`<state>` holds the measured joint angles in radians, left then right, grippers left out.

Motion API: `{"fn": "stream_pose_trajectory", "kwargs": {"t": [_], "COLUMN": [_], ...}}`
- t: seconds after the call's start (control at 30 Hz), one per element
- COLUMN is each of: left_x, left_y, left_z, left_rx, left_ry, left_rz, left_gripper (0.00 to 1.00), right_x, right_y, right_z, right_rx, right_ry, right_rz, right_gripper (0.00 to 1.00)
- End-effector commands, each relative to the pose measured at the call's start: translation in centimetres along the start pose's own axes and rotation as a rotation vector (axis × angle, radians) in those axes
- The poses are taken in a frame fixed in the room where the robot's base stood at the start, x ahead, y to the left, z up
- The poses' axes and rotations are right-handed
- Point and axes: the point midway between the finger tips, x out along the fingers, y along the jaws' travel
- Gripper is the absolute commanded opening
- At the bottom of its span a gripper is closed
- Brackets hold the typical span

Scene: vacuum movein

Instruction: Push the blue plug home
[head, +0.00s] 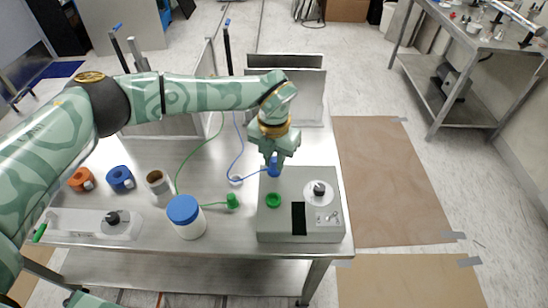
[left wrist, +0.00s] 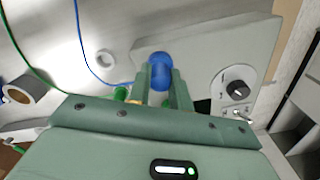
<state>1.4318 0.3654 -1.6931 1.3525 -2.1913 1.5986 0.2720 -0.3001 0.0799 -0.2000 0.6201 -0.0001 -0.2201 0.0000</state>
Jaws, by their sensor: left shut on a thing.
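The blue plug (head: 273,170) is at the far left part of the grey box (head: 318,228), on the end of a blue cable (head: 241,150). My left gripper (head: 272,160) points down over it and is shut on it. In the left wrist view the plug (left wrist: 160,68) shows between the two fingers (left wrist: 161,88), over the box (left wrist: 205,45). The plug's lower end and any blue socket under it are hidden, so I cannot tell how deep it sits. My right gripper is not clearly in view.
The box also has a green ring (head: 274,200), a dark slot (head: 298,218) and a knob (head: 319,188). A green plug (head: 233,201) on a green cable and a blue-lidded jar (head: 185,217) stand left of it. Tape rolls (head: 120,179) lie farther left.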

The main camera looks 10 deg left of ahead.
Motion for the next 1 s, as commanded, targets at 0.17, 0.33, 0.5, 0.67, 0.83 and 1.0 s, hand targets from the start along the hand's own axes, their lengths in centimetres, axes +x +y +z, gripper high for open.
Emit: {"fn": "stream_pose_trajectory", "kwargs": {"t": [0.17, 0.33, 0.5, 0.67, 0.83, 1.0], "left_x": [0.22, 0.27, 0.29, 0.22, 0.17, 0.14], "left_y": [-0.03, -0.03, -0.01, 0.00, 0.01, 0.01], "left_z": [-0.09, -0.13, -0.14, -0.10, -0.08, -0.06], "left_rx": [0.001, 0.001, 0.001, 0.000, 0.000, 0.000], "left_ry": [0.003, 0.004, 0.005, 0.003, 0.003, 0.002], "left_rz": [0.000, 0.000, 0.001, 0.001, 0.001, 0.001], "left_gripper": [0.00, 0.00, 0.46, 0.46, 0.67, 0.67], "right_x": [0.05, 0.05, 0.06, 0.05, 0.04, 0.04], "right_y": [-0.01, -0.02, -0.02, -0.02, -0.01, -0.01], "right_z": [0.01, 0.01, 0.01, 0.01, 0.01, 0.01], "right_rx": [0.000, 0.000, 0.000, 0.000, 0.000, 0.000], "right_ry": [0.000, 0.000, 0.000, 0.000, 0.000, 0.000], "right_rz": [0.000, 0.000, 0.000, 0.000, 0.000, 0.000], "right_gripper": [0.36, 0.36, 0.36, 0.36, 0.36, 0.36]}}
